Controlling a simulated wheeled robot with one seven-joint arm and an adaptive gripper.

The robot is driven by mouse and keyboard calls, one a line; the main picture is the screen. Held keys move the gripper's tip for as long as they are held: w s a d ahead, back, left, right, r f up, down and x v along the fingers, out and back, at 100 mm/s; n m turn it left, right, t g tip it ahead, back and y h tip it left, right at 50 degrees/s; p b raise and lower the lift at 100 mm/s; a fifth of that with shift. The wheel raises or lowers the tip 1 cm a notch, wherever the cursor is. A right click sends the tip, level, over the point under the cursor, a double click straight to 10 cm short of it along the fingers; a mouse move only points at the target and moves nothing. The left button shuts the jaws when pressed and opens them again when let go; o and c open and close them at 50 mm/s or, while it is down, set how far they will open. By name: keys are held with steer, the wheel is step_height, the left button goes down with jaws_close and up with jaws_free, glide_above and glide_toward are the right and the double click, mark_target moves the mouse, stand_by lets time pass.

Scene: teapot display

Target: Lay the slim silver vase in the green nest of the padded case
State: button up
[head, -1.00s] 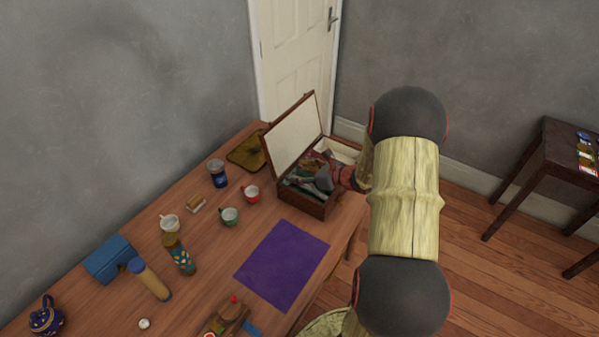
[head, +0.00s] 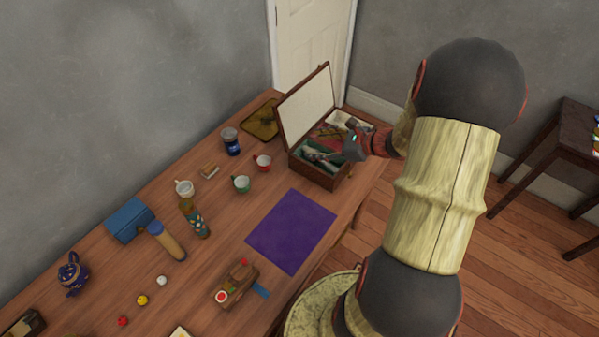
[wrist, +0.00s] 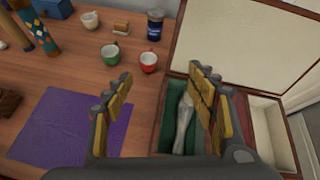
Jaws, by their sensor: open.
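The slim silver vase (wrist: 183,122) lies in the green nest (wrist: 167,125) of the padded case; it also shows in the head view (head: 318,157). The padded case (head: 312,173) is wooden and stands open at the table's far right, its pale-lined lid (head: 305,106) raised. My gripper (wrist: 160,95) is open and empty above the case's left part, its fingers spread apart. In the head view my gripper (head: 352,146) is over the case's right side. The vase shows between the fingers, apart from both. Part of its lower end is hidden behind the gripper body.
A purple mat (head: 291,231) lies in front of the case. A red cup (head: 263,162), a green cup (head: 241,184) and a blue jar (head: 231,141) stand left of it.

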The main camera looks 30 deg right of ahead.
steer(key=s+a+r+n+g, duration=0.3)
steer(key=a+r+n, duration=0.3)
steer(key=a, duration=0.4)
steer(key=s+a+r+n+g, duration=0.3)
steer(key=s+a+r+n, duration=0.1)
steer(key=a+n, duration=0.5)
steer(key=s+a+r+n+h, duration=0.2)
steer(key=s+r+n, duration=0.2)
steer(key=s+n, duration=0.2)
steer(key=s+a+r+n+t+h, duration=0.1)
steer(key=s+a+r+n+h, duration=0.1)
steer(key=s+n, duration=0.4)
step_height(320, 180, up, 2)
steer(key=shift+a+r+n+h, duration=0.15)
steer(key=shift+a+n+h, duration=0.25)
steer(key=shift+n, duration=0.6)
steer(key=shift+d, duration=0.2)
